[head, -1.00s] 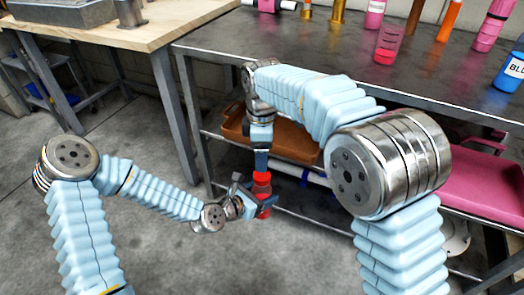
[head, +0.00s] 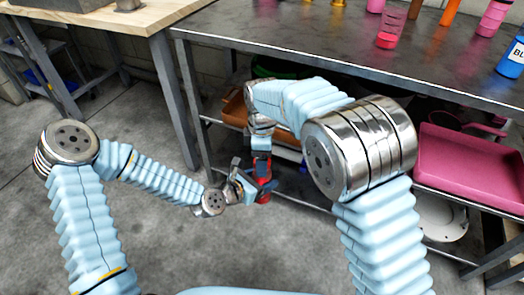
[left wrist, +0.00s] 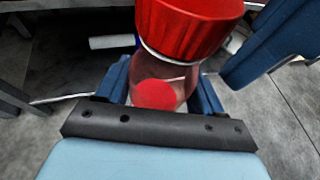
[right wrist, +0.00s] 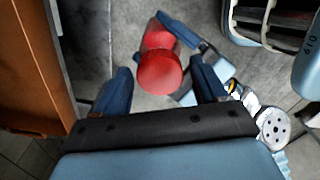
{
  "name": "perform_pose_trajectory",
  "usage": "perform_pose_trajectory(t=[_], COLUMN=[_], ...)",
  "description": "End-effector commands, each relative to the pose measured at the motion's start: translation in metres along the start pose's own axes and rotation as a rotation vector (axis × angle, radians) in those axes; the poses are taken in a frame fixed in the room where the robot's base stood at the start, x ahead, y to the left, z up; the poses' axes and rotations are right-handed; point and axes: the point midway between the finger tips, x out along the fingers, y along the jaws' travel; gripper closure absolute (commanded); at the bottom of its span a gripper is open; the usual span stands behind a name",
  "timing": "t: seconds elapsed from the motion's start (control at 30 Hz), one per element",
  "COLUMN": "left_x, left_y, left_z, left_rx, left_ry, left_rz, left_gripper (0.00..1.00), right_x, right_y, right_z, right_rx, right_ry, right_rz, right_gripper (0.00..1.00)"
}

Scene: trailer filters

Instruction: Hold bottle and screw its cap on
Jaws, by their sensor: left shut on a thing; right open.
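My left gripper (head: 246,188) is shut on the bottle, a clear, reddish one (left wrist: 160,85) that shows between its fingers in the left wrist view. The red ribbed cap (left wrist: 190,28) sits at the bottle's top; I cannot tell how tightly. My right gripper (head: 262,168) comes from above, close over the cap. In the right wrist view the cap (right wrist: 160,72) lies between and beyond the open fingers of the right gripper (right wrist: 162,88), with no clear contact. In the head view the grippers hide most of the bottle (head: 266,190).
A dark metal table (head: 300,50) with several bottles on top stands behind. Below it are a brown tray (head: 236,108) and a pink tray (head: 470,165) on the shelf. A wooden workbench (head: 110,28) is at the back left. The floor at front left is open.

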Motion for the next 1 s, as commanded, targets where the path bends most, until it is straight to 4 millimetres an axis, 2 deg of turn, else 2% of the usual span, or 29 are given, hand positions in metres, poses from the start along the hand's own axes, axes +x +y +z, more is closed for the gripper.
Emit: perform_pose_trajectory(t=[0.23, 0.6, 0.7, 0.77, 0.87, 1.0], left_x=[0.0000, 0.0000, 0.0000, 0.0000, 0.0000, 0.0000], left_y=[0.0000, 0.0000, 0.0000, 0.0000, 0.0001, 0.0001], left_z=[0.0005, 0.0005, 0.0005, 0.0005, 0.0005, 0.0004], left_rx=[0.001, 0.001, 0.001, 0.001, 0.001, 0.000], left_ry=[-0.001, -0.001, -0.001, -0.001, -0.001, -0.001], left_rz=[0.000, 0.000, 0.000, 0.000, 0.000, 0.000], left_gripper=[1.00, 1.00, 1.00, 1.00, 1.00, 1.00], right_x=[0.0001, -0.0001, -0.0002, -0.0002, -0.0002, 0.0001], right_y=[0.0001, 0.0002, 0.0002, 0.0002, 0.0003, 0.0002], right_z=[0.0001, 0.0001, 0.0001, 0.0001, 0.0002, 0.0001], right_rx=[0.000, 0.000, 0.022, 0.081, 0.284, 0.692], right_ry=[0.000, 0.000, 0.000, 0.000, 0.000, 0.000], right_rz=[0.000, 0.001, 0.001, 0.001, 0.001, 0.001], right_gripper=[0.30, 0.86, 0.87, 0.87, 0.87, 0.87])
